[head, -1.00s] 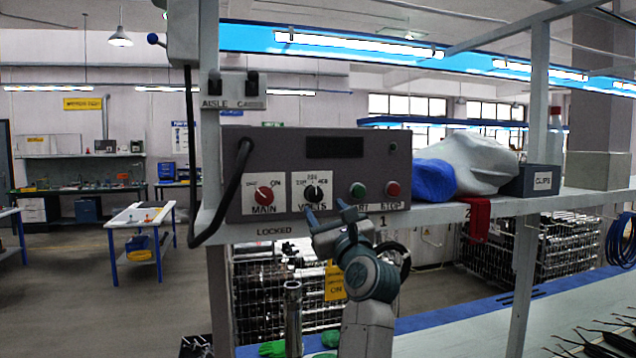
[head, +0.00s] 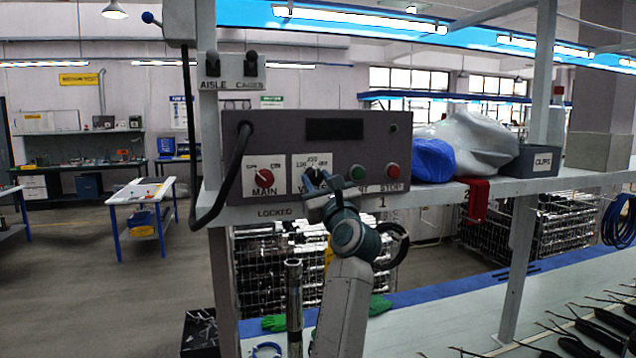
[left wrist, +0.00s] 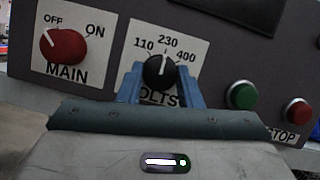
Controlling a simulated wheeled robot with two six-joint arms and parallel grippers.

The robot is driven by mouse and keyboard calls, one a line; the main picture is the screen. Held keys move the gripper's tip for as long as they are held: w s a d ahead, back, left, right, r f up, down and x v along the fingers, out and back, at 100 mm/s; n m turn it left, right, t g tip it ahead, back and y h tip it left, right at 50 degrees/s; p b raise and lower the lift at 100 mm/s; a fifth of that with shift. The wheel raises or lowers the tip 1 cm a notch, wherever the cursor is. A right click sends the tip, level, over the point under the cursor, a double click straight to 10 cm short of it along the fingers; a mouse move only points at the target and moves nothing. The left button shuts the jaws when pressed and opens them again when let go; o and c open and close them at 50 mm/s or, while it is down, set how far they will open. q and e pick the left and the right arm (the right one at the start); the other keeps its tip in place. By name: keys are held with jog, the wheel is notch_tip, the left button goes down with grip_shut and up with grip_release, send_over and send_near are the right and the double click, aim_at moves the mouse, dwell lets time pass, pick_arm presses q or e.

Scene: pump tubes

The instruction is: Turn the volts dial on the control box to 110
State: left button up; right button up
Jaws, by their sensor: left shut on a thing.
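The grey control box (head: 350,150) stands on a shelf. Its black volts dial (head: 314,174) sits on a white plate marked 110, 230 and 400. In the left wrist view the volts dial (left wrist: 160,72) has its white pointer line upright, toward 230. My left gripper (head: 317,184) is at the dial, with one blue finger on each side of it, shut on it; it also shows in the left wrist view (left wrist: 160,84). The gripper hides the lower part of the VOLTS label. My right gripper is not in view.
Left of the volts dial is the red main dial (left wrist: 63,45), its pointer toward OFF. To the right are a green button (left wrist: 241,95) and a red button (left wrist: 297,109). A black cable (head: 232,180) hangs at the box's left. A clips box (head: 532,161) stands further right.

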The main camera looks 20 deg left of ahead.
pick_arm(q)
jog(key=shift+f+n+b, duration=0.15)
jog(key=shift+n+b, duration=0.15)
jog(key=shift+b, duration=0.3)
jog(key=n+g+y+b, duration=0.1)
jog(key=n+b, duration=0.1)
jog(key=n+g+b, duration=0.1)
jog(key=n+b, duration=0.1)
jog(key=b, duration=0.1)
jog(key=shift+d+n+y, duration=0.1)
jog(key=shift+n+y, duration=0.3)
jog(key=shift+n+g+b, duration=0.3)
jog(key=shift+n+b, duration=0.25)
jog(key=shift+n, duration=0.05)
jog(key=n, duration=0.1)
jog(key=n+g+b, duration=0.1)
jog(key=n, duration=0.1)
jog(key=shift+w+r+y, duration=0.1)
jog(key=shift+r+y, duration=0.1)
jog(key=shift+y, duration=0.1)
jog(key=shift+d+r+n+g+b, duration=0.1)
jog(key=shift+n+g+b, duration=0.2)
jog(key=shift+n+g, duration=0.7)
jog(key=shift+n, duration=0.3)
